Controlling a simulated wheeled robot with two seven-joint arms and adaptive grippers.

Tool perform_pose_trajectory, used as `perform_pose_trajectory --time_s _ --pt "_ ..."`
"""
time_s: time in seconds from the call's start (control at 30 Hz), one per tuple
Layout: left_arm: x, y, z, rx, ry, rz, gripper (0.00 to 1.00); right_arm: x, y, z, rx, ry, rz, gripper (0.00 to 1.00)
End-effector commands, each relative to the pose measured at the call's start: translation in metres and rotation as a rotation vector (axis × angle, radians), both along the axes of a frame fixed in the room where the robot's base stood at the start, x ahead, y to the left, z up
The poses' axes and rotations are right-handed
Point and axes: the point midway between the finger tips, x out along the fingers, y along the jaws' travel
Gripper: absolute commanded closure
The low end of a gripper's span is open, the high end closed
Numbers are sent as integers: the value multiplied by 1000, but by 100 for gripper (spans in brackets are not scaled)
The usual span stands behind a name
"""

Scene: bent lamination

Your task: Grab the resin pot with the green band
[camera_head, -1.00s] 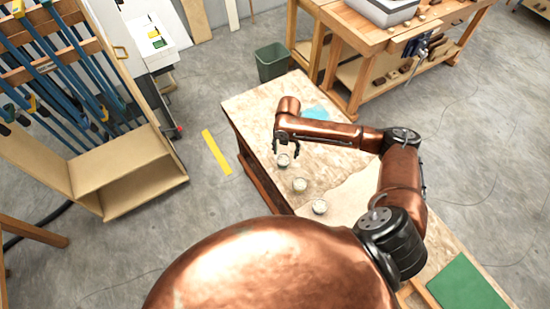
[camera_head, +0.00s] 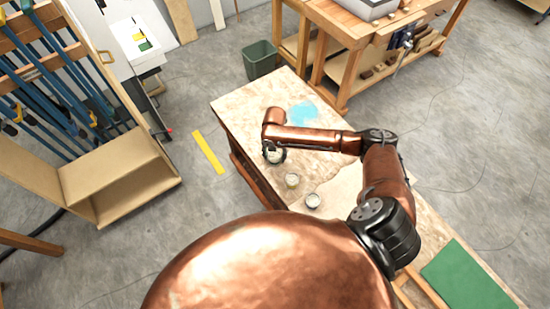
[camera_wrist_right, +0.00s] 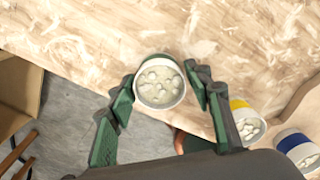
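A round white resin pot (camera_wrist_right: 160,82) with pale lumpy contents stands on the worktable near its left edge. It shows between the fingers of my right gripper (camera_wrist_right: 159,88) in the right wrist view. The fingers are apart, one on each side of the pot and close to it; contact is not clear. My left gripper is out of view.
The worktable (camera_head: 235,106) has a blue stain (camera_head: 304,113) behind my right arm and a green mat (camera_head: 466,277) at its near right end. A bin (camera_head: 260,60) and a workbench (camera_head: 345,45) are beyond the table.

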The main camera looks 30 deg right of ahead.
Motion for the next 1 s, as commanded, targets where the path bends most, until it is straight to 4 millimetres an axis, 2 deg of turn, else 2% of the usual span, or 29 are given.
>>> perform_pose_trajectory --time_s 0.07,0.47,0.77,0.87,1.0 --pt "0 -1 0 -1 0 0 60 0 0 0 0 0 0 60" --pt "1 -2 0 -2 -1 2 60 0 0 0 0 0 0 87" --pt "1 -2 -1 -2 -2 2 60 0 0 3 -1 -1 0 87" --pt "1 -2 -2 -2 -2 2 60 1 0 9 -1 -1 1 87" --pt "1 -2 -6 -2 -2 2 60 1 -1 30 -1 -4 1 87"
